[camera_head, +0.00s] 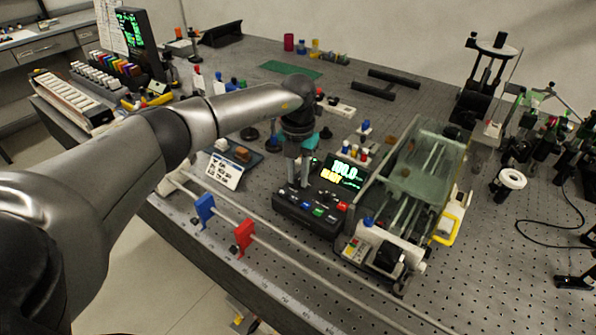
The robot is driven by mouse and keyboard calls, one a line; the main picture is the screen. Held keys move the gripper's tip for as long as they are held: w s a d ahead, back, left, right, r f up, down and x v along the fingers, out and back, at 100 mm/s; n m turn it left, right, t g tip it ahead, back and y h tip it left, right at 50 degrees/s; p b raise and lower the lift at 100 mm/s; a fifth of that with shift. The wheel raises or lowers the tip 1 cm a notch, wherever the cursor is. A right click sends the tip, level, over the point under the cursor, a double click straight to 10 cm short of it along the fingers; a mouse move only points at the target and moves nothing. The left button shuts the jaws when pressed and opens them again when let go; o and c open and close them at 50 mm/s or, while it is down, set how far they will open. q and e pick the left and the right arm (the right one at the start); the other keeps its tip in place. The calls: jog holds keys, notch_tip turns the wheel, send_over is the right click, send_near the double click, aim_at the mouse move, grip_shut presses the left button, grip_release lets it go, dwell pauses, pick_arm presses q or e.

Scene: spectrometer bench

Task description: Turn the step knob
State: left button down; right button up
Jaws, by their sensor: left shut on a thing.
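My left arm reaches in from the left and its gripper (298,183) points down at the left part of a black control box (322,222). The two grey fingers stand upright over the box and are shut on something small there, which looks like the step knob. The fingers mostly hide the knob, so its marking and angle cannot be told. The box has a lit display (343,172) with green and yellow figures, and coloured buttons (319,211) along its front. My right gripper is not in view.
A rail with a blue clip (204,208) and a red clip (243,237) runs along the bench's front. A clear-covered device (421,170) stands right of the box. A small sign (224,170) stands to its left. Optics crowd the far right.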

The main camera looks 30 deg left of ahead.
aim_at(297, 181)
pick_arm(q)
jog(key=shift+n, duration=0.3)
jog(key=c, duration=0.7)
grip_release()
notch_tip(297, 181, up, 15)
jog(key=shift+r+p, duration=0.15)
jog(key=shift+p, duration=0.2)
jog(key=shift+s, duration=0.1)
